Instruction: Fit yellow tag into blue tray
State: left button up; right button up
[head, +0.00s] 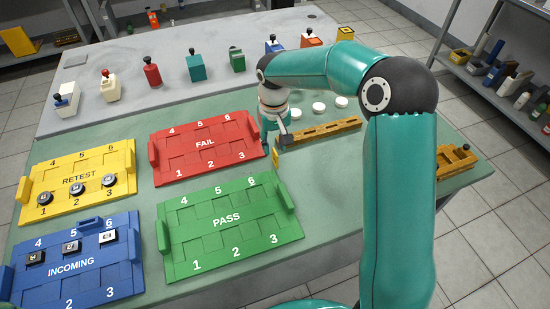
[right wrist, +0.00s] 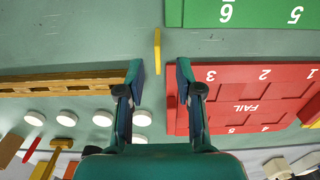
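The blue tray (head: 85,287), marked INCOMING, lies at the lower left in the head view, with several dark and white pieces in its back row. The yellow tag (head: 276,159) is a small upright strip just below my right gripper (head: 281,141). In the right wrist view the tag (right wrist: 157,50) shows as a thin strip between the lines of the two fingers, with clear gaps on both sides. My right gripper (right wrist: 160,75) is open and empty there. I cannot tell how far the tag is below the fingertips. My left gripper is not in view.
The red FAIL tray (head: 205,165) lies close beside the right gripper, with the green PASS tray (head: 232,254) in front. The yellow RETEST tray (head: 80,203) holds dark round pieces. A brown slotted rail (head: 325,131) and white discs (head: 318,106) lie right of the gripper.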

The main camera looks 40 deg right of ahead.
aim_at(275, 152)
notch_tip(275, 152, down, 4)
jog(key=shift+s+d+r, duration=0.1)
jog(key=shift+s+r, duration=0.05)
jog(key=shift+r, duration=0.05)
grip_shut()
dwell(0.4)
notch_tip(275, 152, up, 20)
jog(key=p, duration=0.2)
dwell(0.3)
